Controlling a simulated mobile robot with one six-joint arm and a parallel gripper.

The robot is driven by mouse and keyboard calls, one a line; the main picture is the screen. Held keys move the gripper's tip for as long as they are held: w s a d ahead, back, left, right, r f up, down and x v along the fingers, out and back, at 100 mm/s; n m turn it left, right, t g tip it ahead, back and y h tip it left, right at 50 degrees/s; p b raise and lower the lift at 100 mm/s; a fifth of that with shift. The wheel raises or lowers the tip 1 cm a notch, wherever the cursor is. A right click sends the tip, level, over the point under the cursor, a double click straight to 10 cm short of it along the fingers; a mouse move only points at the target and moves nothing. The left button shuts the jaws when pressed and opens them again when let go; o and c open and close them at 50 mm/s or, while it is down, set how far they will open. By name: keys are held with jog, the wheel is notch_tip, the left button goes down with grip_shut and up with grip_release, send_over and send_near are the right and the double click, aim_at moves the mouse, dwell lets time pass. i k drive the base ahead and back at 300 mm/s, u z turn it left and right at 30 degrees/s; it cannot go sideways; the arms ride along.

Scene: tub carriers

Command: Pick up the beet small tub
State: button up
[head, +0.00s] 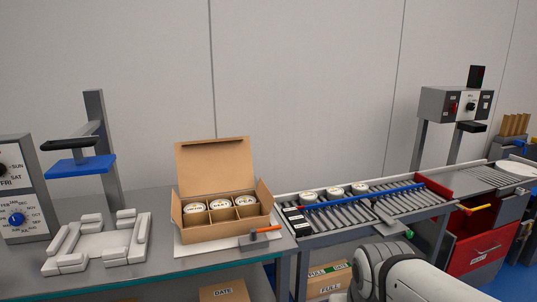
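An open cardboard carton (224,228) stands on the bench with its lid flap raised. Three round white-lidded tubs sit in its back row: a left tub (194,208), a middle tub (220,204) and a right tub (245,200). The right lid seems to read "PEA"; the other lid labels are too small to read surely. More white-lidded tubs (308,197) stand on the roller conveyor (350,215). I cannot tell which tub is beet. My gripper is not in view; only a pale arm link of mine shows at the bottom right.
A grey moulded fixture (98,243) lies on the bench, left of the carton. A stand with a blue plate (80,165) and a date dial box (22,188) are farther left. A blue rail (370,196) runs along the conveyor.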

aim_at(334, 192)
jog(key=z, duration=1.5)
jog(key=i, duration=2)
jog(key=u, duration=2.2)
jog(key=i, duration=0.5)
jog(key=z, duration=0.2)
